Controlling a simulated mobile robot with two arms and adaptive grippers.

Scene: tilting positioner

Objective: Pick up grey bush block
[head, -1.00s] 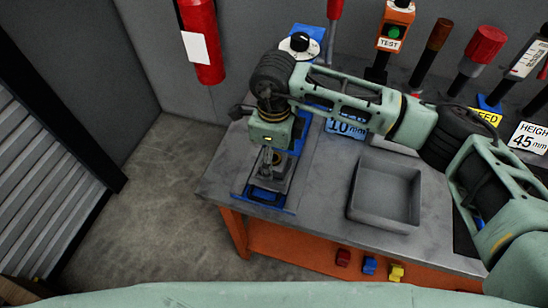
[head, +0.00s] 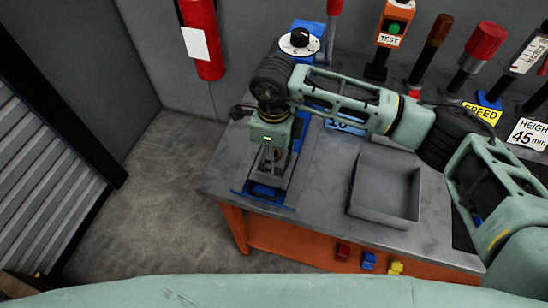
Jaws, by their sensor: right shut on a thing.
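My right gripper (head: 269,168) points down over the left end of the workbench, above a blue fixture (head: 285,198). It is shut on a grey piece, which looks like the grey bush block (head: 272,182). The gripper and wrist hide much of the block. I cannot tell whether the block still touches the fixture. My left gripper is not in view.
An empty grey tray (head: 385,213) lies right of the fixture on the bench (head: 325,190). A dial box (head: 300,42), a TEST button box (head: 392,30) and several levers stand behind. A red extinguisher (head: 203,45) hangs on the wall.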

